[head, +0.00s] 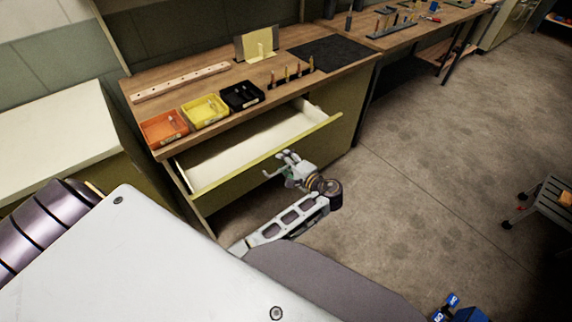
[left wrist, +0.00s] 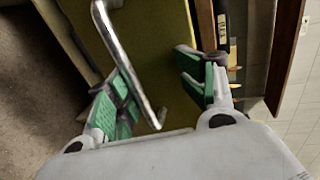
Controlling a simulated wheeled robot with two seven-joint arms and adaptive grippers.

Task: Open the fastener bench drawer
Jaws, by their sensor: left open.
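The fastener bench drawer (head: 255,143) is pulled well out, and its pale, empty-looking inside shows in the head view. Its olive-yellow front (head: 225,178) faces my arm. My left gripper (head: 281,164) is just outside the drawer front, right of its middle. In the left wrist view its green-padded fingers (left wrist: 155,78) are spread apart. The metal bar handle (left wrist: 127,65) runs between the fingers, closer to the left-hand finger, and is not clamped. My right gripper is not in view.
Orange (head: 164,127), yellow (head: 205,110) and black (head: 242,95) bins stand on the wooden benchtop (head: 190,80) above the drawer. A pale cabinet (head: 55,140) stands at left. The concrete floor (head: 430,170) to the right is clear up to a grey cart (head: 548,198).

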